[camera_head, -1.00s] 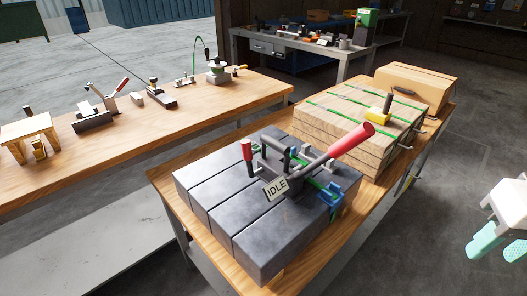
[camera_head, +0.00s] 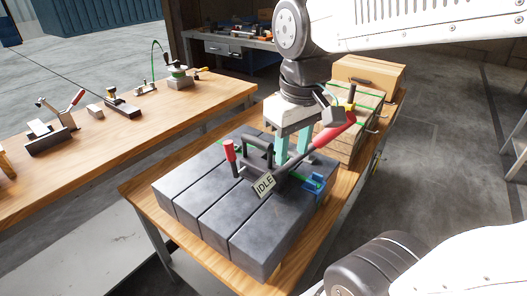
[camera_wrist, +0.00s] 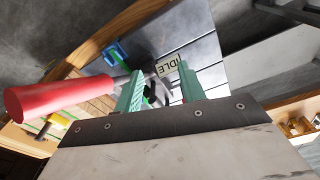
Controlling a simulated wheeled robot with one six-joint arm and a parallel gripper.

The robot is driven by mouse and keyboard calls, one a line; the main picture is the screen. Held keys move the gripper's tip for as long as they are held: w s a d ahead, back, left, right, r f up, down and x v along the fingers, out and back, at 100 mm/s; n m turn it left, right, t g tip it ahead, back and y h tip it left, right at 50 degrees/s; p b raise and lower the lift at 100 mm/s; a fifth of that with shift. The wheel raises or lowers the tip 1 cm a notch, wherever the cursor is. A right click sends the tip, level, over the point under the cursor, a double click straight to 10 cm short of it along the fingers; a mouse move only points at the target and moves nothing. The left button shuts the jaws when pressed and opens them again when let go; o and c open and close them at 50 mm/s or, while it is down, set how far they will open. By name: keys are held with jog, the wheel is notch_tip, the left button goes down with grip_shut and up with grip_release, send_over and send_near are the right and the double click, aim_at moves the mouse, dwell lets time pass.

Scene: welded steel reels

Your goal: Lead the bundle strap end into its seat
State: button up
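A grey bundle of slabs (camera_head: 205,215) lies on a wooden table. A strap tensioner with a long red handle (camera_head: 332,135), a short red knob (camera_head: 229,150) and an "IDLE" tag (camera_head: 264,184) stands on it. A green strap (camera_head: 303,179) runs across the bundle to a blue clip (camera_head: 314,186) at its right edge. The blue clip also shows in the wrist view (camera_wrist: 116,53). My gripper (camera_head: 291,156) points down behind the tensioner, its teal fingers apart. In the wrist view the fingers (camera_wrist: 160,82) straddle the view of the tensioner; contact and the strap's free end cannot be made out.
A wooden bundle with green straps (camera_head: 348,112) and a box (camera_head: 368,82) stand behind on the same table. A long bench (camera_head: 130,130) with several tools stands at the left. The red handle slants close beside my fingers. The front of the grey bundle is clear.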

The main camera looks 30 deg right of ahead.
jog(key=w+d+f+n, duration=0.1)
jog(key=w+d+f, duration=0.15)
jog(key=w, duration=0.35)
jog(key=w+d+f+n+g, duration=0.1)
jog(key=w+d+f, duration=0.1)
jog(key=w+d, duration=0.3)
jog(key=w+d+f+n, duration=0.1)
jog(key=w+d+f, duration=0.1)
jog(key=w, duration=0.5)
jog(key=f, duration=0.4)
jog(key=a+f, duration=0.1)
jog(key=f, duration=0.2)
jog(key=shift+w+f, duration=0.1)
grip_shut()
